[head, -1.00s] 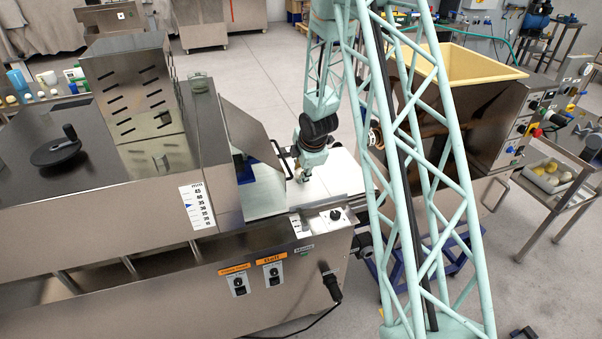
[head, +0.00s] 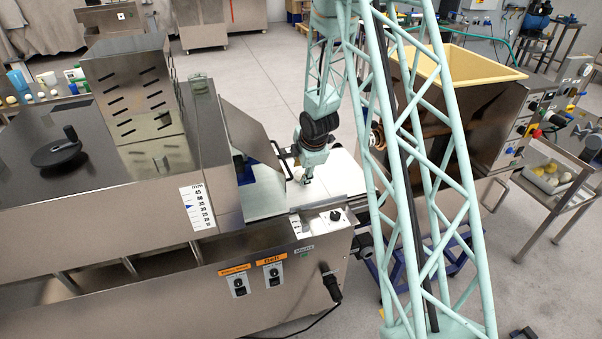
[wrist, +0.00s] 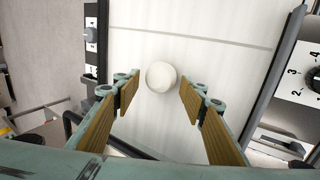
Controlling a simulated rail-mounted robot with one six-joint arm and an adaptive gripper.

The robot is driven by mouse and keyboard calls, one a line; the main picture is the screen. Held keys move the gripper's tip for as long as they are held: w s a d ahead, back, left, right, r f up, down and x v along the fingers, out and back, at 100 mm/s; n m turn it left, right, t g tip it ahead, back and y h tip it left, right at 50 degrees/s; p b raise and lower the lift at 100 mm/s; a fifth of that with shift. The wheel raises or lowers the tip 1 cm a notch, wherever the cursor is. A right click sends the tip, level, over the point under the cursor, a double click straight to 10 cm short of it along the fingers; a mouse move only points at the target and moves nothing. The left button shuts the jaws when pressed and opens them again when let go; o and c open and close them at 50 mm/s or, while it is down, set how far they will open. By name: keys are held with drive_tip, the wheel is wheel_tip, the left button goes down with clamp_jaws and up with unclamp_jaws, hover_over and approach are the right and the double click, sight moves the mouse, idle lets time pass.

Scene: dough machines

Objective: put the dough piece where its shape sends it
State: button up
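The dough piece (wrist: 161,77) is a smooth, round, whitish ball lying on the white belt (wrist: 140,45) in the wrist view. My gripper (wrist: 158,88) is open, with one finger on each side of the ball and a visible gap to each. In the head view, my gripper (head: 306,180) is low over the belt (head: 340,178) at the outlet of the steel dough machine (head: 110,205). The dough piece (head: 298,174) shows there only as a small pale patch beside the fingers.
A slanted steel guard (head: 250,135) stands left of my gripper. A brown machine with a yellow hopper (head: 465,66) stands to the right. Beyond it, a steel cart carries a tray (head: 536,182) with several pale and yellowish pieces. Dark rails edge the belt.

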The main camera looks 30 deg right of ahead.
drive_tip(key=p+v, duration=0.2)
drive_tip(key=v, duration=0.8)
drive_tip(key=shift+s+r+p, duration=0.2)
drive_tip(key=shift+r+p, duration=0.15)
drive_tip(key=shift+r, duration=0.05)
drive_tip(key=shift+r, duration=0.15)
drive_tip(key=s+a+r+m+h, duration=0.1)
drive_tip(key=s+a+r+m, duration=0.35)
drive_tip(key=s+r, duration=0.65)
drive_tip(key=s+a+r+m, duration=0.45)
drive_tip(key=s+r, duration=0.35)
drive_tip(key=r, duration=0.7)
drive_tip(key=s+a+r+m, duration=0.2)
drive_tip(key=s+a, duration=0.2)
drive_tip(key=s, duration=0.5)
drive_tip(key=s+a+r+m+g+y, duration=0.1)
drive_tip(key=s+a+r+m, duration=0.1)
drive_tip(key=s, duration=0.8)
drive_tip(key=s+a+r+m, duration=0.3)
drive_tip(key=s+a, duration=0.3)
drive_tip(key=s, duration=0.4)
drive_tip(key=shift+a+r+y, duration=0.35)
drive_tip(key=shift+r+y, duration=0.05)
drive_tip(key=shift+r, duration=0.1)
